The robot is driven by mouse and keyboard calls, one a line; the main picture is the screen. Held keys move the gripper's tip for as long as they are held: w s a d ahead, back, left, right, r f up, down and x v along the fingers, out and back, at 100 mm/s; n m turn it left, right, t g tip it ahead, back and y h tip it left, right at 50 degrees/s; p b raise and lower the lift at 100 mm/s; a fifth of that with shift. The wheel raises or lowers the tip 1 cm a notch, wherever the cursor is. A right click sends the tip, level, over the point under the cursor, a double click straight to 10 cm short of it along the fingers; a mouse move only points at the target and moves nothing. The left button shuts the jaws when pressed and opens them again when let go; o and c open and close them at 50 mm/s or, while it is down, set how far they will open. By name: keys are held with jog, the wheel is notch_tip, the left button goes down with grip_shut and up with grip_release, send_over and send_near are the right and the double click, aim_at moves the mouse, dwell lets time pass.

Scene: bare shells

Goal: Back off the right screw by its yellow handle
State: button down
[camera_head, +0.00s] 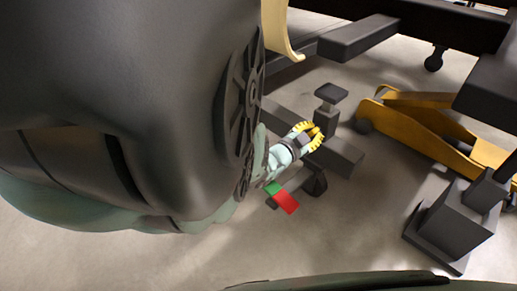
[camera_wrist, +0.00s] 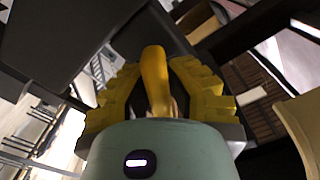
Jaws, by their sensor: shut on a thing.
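My gripper (camera_head: 311,136) has yellow ridged fingers and reaches in from the left to a dark frame. In the wrist view, my gripper (camera_wrist: 160,88) is shut on the yellow handle (camera_wrist: 154,78), which stands between the two fingers. In the head view the handle is mostly hidden by the fingers and cannot be told apart clearly. The screw's shaft and thread are hidden in both views.
A dark post with a square pad (camera_head: 330,93) stands right behind my gripper on a dark beam (camera_head: 340,158). A yellow jack-like frame (camera_head: 430,128) lies to the right. A dark box-shaped stand (camera_head: 452,222) is at lower right. Bare floor lies between.

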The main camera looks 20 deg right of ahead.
jog(key=n, duration=0.3)
jog(key=shift+w+a, duration=0.25)
jog(key=shift+s+n+b, duration=0.1)
jog(key=shift+n+b, duration=0.65)
jog(key=shift+n, duration=1.05)
jog(key=shift+d, duration=0.1)
jog(key=c, duration=0.9)
grip_release()
jog(key=shift+s+d, duration=0.15)
jog(key=shift+c, duration=0.2)
jog(key=shift+a, duration=0.2)
